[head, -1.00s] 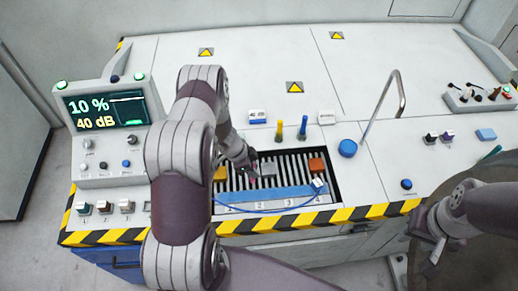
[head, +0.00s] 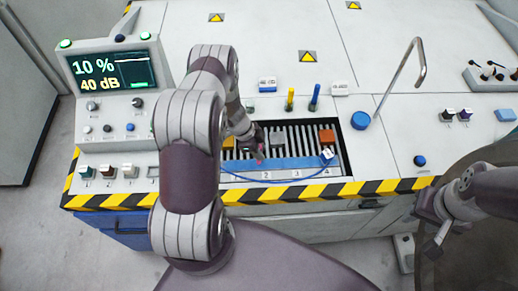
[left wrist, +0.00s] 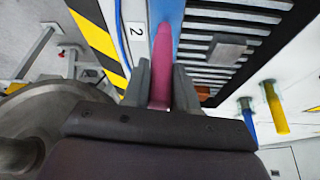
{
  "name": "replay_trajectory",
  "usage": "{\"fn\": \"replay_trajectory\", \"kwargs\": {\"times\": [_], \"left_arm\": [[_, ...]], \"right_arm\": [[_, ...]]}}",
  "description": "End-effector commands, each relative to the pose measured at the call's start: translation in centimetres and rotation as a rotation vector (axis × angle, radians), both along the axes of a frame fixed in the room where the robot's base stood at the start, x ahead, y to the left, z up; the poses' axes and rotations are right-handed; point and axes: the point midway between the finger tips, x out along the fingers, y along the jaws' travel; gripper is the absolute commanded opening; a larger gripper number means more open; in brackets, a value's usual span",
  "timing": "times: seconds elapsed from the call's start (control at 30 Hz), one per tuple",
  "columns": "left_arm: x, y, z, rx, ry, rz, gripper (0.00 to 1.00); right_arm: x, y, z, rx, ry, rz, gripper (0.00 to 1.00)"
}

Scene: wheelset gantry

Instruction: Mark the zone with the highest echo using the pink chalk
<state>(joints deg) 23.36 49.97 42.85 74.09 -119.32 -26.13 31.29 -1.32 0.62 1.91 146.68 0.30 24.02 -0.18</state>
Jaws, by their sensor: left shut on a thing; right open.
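My left gripper (head: 257,148) is shut on the pink chalk (left wrist: 165,60), which shows as a small pink bit in the head view (head: 260,155). The chalk points at the blue strip (head: 300,163) close to label 2 (head: 267,176); I cannot tell whether its tip touches. No chalk mark can be made out. The screen (head: 110,75) reads 10 % and 40 dB. A small white block (head: 327,153) with a blue cable sits on the strip near label 4. My right gripper (head: 432,235) is open and empty, off the bench at the lower right.
Behind the strip is a dark slatted bed with an orange block (head: 327,136) and a grey block (left wrist: 228,47). Yellow (head: 290,99) and blue (head: 314,97) upright pegs stand behind it. A bent metal rod (head: 405,75) rises at right. The bench top behind is mostly clear.

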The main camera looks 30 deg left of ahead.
Motion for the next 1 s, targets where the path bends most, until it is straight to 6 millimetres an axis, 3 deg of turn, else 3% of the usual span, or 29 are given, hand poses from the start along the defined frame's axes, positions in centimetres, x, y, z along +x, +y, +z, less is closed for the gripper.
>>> {"fn": "replay_trajectory", "kwargs": {"times": [1.0], "left_arm": [[0.00,0.00,-0.62,0.000,0.000,0.000,0.00]], "right_arm": [[0.00,0.00,-0.43,0.000,0.000,0.000,0.43]]}}
